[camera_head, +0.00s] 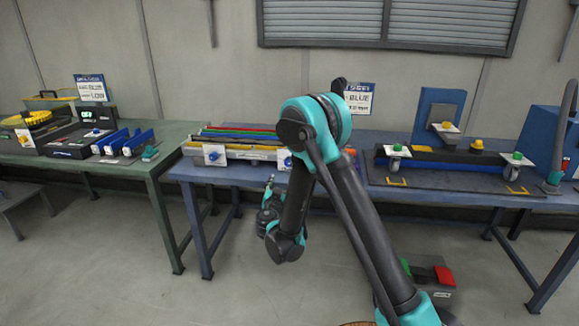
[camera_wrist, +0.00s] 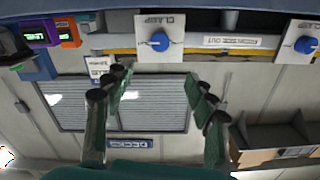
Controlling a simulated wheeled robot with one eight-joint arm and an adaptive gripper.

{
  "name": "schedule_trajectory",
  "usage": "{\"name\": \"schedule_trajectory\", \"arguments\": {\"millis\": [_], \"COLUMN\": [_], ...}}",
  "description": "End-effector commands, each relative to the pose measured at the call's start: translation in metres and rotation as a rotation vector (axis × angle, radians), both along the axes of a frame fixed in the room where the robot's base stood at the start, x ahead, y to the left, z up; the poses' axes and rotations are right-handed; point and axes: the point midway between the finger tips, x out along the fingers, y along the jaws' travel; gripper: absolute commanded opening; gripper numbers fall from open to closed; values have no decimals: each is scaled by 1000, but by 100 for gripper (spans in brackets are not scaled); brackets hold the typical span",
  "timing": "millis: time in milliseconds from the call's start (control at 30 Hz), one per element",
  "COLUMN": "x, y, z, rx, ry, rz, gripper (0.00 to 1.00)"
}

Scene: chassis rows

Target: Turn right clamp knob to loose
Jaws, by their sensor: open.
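Two blue clamp knobs on white plates are on the front of the middle bench. The right clamp knob (camera_head: 287,162) is partly hidden by my arm; the left one (camera_head: 213,156) is clear. The wrist view appears upside down. There, one knob (camera_wrist: 159,41) is near the picture's middle, beside an inverted CLAMP label, and the other knob (camera_wrist: 305,44) is at the right edge. My gripper (camera_wrist: 160,78) is open and empty, its fingers spread below the central knob in the picture, apart from it. In the head view my gripper (camera_head: 270,182) is low before the bench front.
Coloured strips (camera_head: 240,132) lie on the middle bench (camera_head: 235,174). The right bench holds a fixture with green and yellow knobs (camera_head: 478,145). A green bench (camera_head: 75,162) is at the left. A red and black box (camera_head: 432,275) is on the floor near my arm.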

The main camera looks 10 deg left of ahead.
Motion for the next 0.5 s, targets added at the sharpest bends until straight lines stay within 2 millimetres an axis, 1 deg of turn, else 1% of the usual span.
{"name": "schedule_trajectory", "arguments": {"millis": [33,500], "x": [10,103], "y": [-2,-6], "z": [0,0], "rx": [0,-1], "ry": [0,1], "rz": [-3,-3], "gripper": [56,56]}}
